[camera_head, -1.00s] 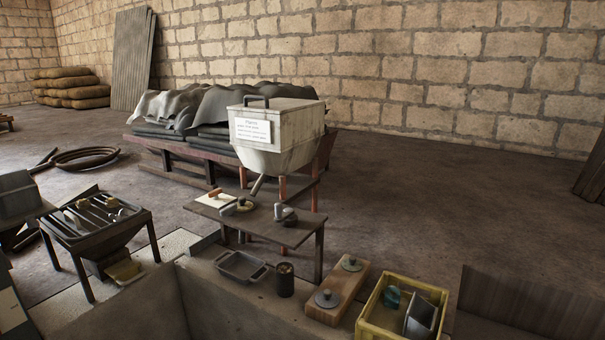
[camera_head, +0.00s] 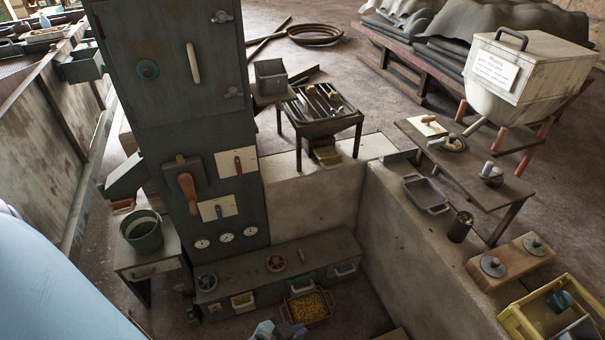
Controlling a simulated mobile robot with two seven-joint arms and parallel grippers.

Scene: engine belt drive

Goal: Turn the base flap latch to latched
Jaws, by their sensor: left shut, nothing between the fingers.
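The tall dark green machine cabinet (camera_head: 215,135) stands left of the middle, with a low base box (camera_head: 335,247) jutting out at its foot. The base front has small flaps or drawers, among them a pale one (camera_head: 243,302) and one with a handle (camera_head: 346,269). Which small part there is the base flap latch, and how it is turned, I cannot tell. My left gripper (camera_head: 277,331) shows at the bottom edge, below the base front and apart from it; it is shut and empty, partly cut off. My right gripper is not in view.
A tray of yellow pieces (camera_head: 309,307) stands before the base. A green bucket (camera_head: 142,232) is on a stand at the left. A concrete wall (camera_head: 412,255) bounds the right side.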

